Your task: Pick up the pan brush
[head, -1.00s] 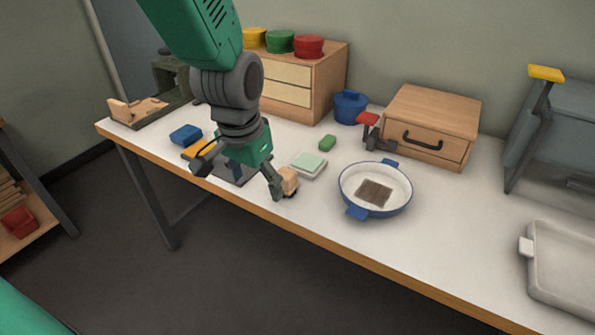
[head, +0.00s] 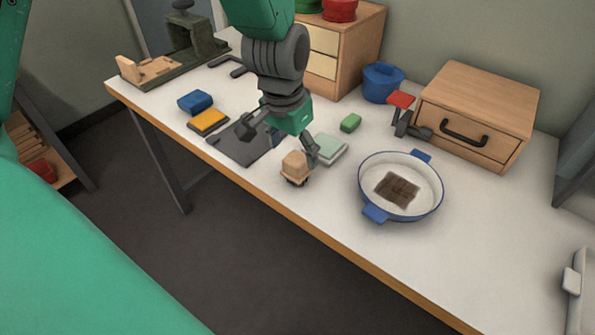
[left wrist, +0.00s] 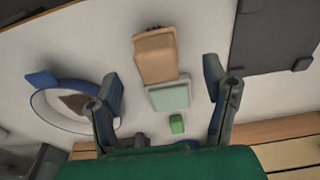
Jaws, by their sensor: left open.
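The pan brush (head: 296,165) is a small tan wooden block with dark bristles under it, standing near the table's front edge. In the left wrist view the pan brush (left wrist: 156,58) lies ahead, between the lines of the two fingers. My left gripper (head: 278,146) is open and empty above the table, with one finger just behind the brush and the other to its left, over a dark mat. In the left wrist view both fingers of my left gripper (left wrist: 160,84) are spread wide, apart from the brush. My right gripper is not in view.
A white pan with blue handles (head: 375,213) holds a brown patch, right of the brush. A pale green pad (head: 331,149) and green block (head: 350,122) lie behind it. The dark mat (head: 235,147), yellow block (head: 208,121) and blue block (head: 195,101) lie left.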

